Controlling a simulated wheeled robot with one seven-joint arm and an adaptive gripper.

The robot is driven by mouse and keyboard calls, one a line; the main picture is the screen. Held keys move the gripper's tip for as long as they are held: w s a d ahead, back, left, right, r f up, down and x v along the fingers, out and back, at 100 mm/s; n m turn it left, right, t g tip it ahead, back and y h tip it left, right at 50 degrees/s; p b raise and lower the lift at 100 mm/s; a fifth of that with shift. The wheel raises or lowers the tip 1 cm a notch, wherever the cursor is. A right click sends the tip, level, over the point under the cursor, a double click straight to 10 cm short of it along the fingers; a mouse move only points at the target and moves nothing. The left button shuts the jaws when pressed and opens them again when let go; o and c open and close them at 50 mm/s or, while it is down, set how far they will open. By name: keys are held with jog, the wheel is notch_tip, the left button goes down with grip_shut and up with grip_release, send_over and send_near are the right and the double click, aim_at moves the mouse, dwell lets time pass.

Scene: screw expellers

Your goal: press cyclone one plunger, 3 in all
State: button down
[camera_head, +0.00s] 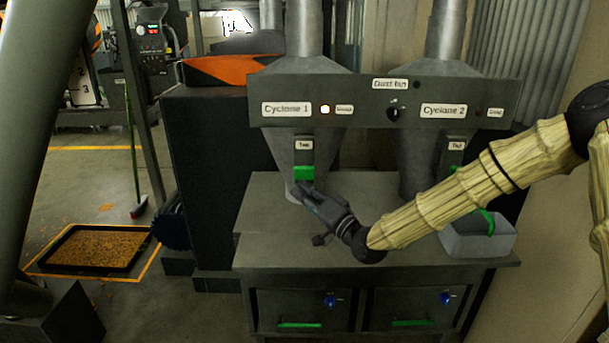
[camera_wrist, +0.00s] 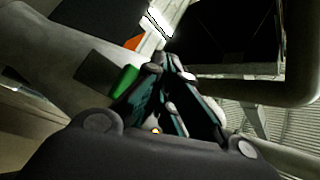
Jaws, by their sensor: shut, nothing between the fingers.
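The Cyclone 1 plunger (camera_head: 304,173) is a green block under a small label on the left grey cone, below the panel's "Cyclone 1" sign (camera_head: 286,109).
Cyclone 2 (camera_head: 443,110) stands to the right with an unlit lamp. A grey bin (camera_head: 478,243) with a green handle sits on the bench (camera_head: 290,245) behind my arm. Drawers with green handles are below. A tray of pellets (camera_head: 95,248) lies on the floor at left.

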aim_at(297, 175)
jog(key=shift+w+b, duration=0.45)
jog(key=shift+w, duration=1.1)
jog(key=shift+w, duration=0.15)
dwell(0.3)
jog(key=shift+w, duration=0.25)
jog(key=shift+w+r+b, duration=0.1)
jog(key=shift+w+b, duration=0.5)
jog(key=shift+w, duration=0.55)
dwell(1.8)
jog(key=shift+s, duration=1.55)
jog(key=shift+s+b, duration=0.35)
jog(key=shift+s, duration=2.2)
